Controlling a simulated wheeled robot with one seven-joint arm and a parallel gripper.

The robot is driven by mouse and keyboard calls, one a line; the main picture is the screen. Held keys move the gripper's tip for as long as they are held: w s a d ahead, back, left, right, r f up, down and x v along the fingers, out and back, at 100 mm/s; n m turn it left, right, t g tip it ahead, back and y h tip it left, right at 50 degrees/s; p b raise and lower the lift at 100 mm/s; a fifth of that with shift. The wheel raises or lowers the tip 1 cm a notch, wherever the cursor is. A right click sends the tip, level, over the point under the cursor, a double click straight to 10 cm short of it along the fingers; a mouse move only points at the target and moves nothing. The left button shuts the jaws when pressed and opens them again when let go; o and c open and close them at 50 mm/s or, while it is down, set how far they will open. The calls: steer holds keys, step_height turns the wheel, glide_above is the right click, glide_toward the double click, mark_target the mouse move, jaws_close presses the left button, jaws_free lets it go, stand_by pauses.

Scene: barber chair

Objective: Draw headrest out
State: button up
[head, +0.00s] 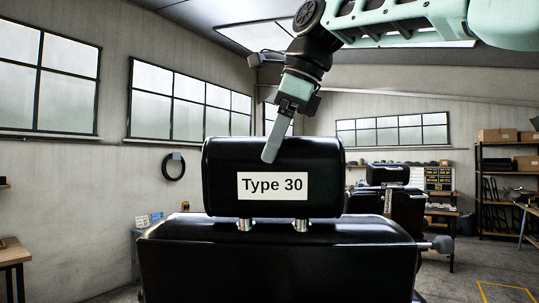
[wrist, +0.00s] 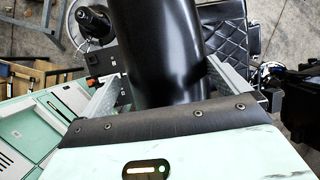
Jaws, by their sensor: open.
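The black padded headrest (head: 225,165) carries a white "Type 30" label and stands on two short shiny posts (head: 301,225) above the black chair back (head: 280,262). A gap shows between headrest and chair back. My gripper (head: 269,156) reaches down from above, with one finger in front of the headrest's upper face, left of its middle. In the wrist view the headrest (wrist: 163,45) lies between the two open fingers, one on each side. I cannot tell whether either finger touches it. The other finger is hidden behind the headrest in the head view.
A round knob (head: 443,243) sticks out at the chair back's right side. Another black chair with a headrest (head: 388,174) stands behind to the right. Shelving (head: 505,180) with boxes is at the far right. A wooden table (head: 15,253) is at the left edge.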

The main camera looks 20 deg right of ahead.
steer(key=shift+x, duration=1.3)
steer(key=shift+c, duration=0.3)
steer(key=c, duration=1.5)
steer(key=o, duration=0.9)
steer(key=c, duration=0.6)
steer(key=shift+r, duration=0.25)
step_height(320, 180, up, 13)
steer(key=s+a+p, duration=0.1)
steer(key=s+p, duration=0.1)
steer(key=p, duration=1.1)
steer(key=shift+r, duration=0.25)
steer(key=shift+s, duration=0.1)
